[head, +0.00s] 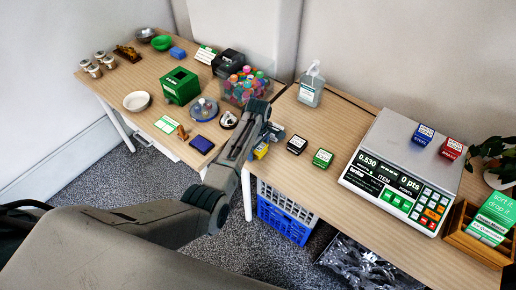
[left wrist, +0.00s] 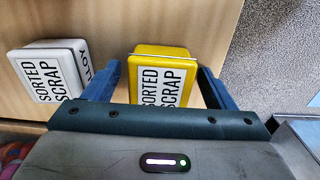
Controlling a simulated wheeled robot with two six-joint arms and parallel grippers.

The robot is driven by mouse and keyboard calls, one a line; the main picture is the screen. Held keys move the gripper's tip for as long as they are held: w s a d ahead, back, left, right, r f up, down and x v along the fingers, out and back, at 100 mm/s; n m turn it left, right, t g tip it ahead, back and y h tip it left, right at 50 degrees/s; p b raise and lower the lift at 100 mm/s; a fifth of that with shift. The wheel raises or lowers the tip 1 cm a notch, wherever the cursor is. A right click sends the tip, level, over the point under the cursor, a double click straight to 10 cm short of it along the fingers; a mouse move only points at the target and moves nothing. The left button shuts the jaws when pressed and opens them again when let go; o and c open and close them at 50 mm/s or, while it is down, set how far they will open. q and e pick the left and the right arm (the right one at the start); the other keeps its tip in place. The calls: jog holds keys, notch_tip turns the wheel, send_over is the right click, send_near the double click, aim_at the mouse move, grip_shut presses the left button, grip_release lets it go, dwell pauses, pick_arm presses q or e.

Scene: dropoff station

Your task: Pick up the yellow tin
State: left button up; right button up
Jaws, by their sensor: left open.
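The yellow tin (left wrist: 160,75) is labelled "SORTED SCRAP" and lies between the two blue fingers of my left gripper (left wrist: 158,72) in the left wrist view. The left gripper is open, with a finger on either side of the tin; a narrow gap shows on the right, and contact on the left is hard to tell. In the head view, a small part of the yellow tin (head: 261,152) shows beside the left gripper (head: 268,135), whose arm hides much of it. My right gripper is not in view.
A white "SORTED SCRAP" tin (left wrist: 45,70) stands close to the left finger. Black (head: 297,144) and green (head: 322,158) tins stand to the right, before the scale (head: 400,165). A clear tub of colourful items (head: 240,95) is behind the arm.

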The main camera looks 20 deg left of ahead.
pick_arm(q)
jog(key=c, duration=1.2)
jog(key=shift+c, duration=0.4)
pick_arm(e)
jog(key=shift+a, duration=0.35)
pick_arm(q)
jog(key=shift+r, duration=0.1)
